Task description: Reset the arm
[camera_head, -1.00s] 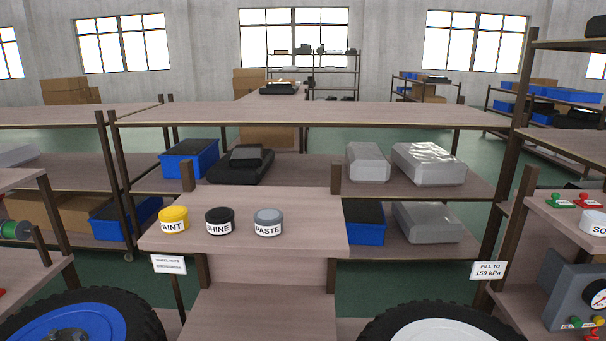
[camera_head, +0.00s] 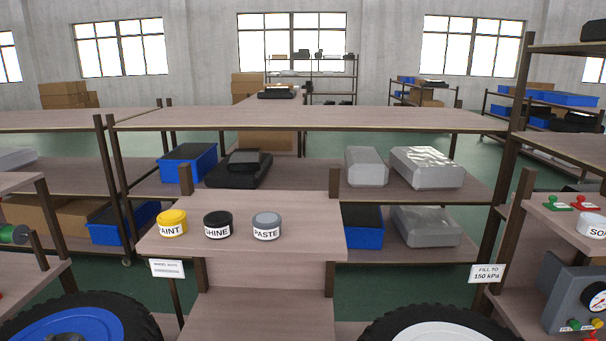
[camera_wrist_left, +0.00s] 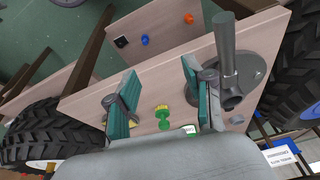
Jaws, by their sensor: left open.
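My left gripper (camera_wrist_left: 160,100) shows in the left wrist view with its two teal-padded fingers spread apart. Nothing sits between its fingertips, and the wooden table top (camera_wrist_left: 105,80) lies beyond them. A grey metal stand with a round base (camera_wrist_left: 250,66) is beside the right finger. Neither gripper shows in the head view.
In the head view, paint (camera_head: 172,223), shine (camera_head: 218,225) and paste (camera_head: 267,226) tins stand on a small wooden stand (camera_head: 300,245). A blue-rimmed wheel (camera_head: 75,322) and a white-rimmed wheel (camera_head: 440,330) are in front. A pressure gauge box (camera_head: 575,290) is at right.

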